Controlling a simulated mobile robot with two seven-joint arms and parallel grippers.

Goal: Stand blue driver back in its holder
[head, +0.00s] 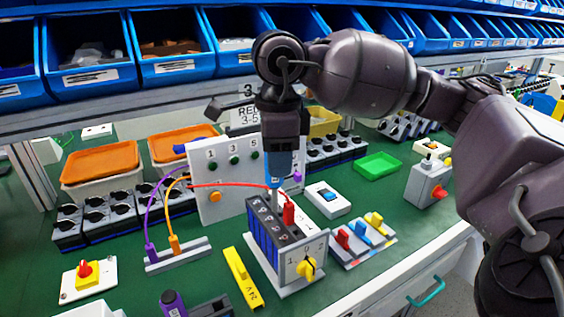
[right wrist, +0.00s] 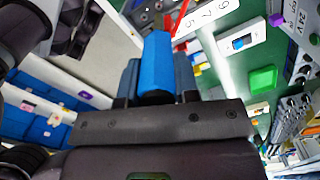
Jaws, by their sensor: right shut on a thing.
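The blue driver (head: 279,166) is upright in the head view, its handle in my right gripper (head: 283,148) and its shaft pointing down. Its tip is over or at the top of the dark terminal block of the rotary switch (head: 307,268); I cannot tell whether it touches. In the right wrist view, the blue handle (right wrist: 156,65) sits between the fingers. A purple-handled driver (head: 173,304) stands at the bottom edge beside a dark grey block (head: 212,308), which may be the holder, cut off by the frame. My left gripper is not in view.
A red lead (head: 289,214) and a white panel (head: 224,178) stand close to the driver. Purple and orange leads join a grey strip (head: 180,256).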

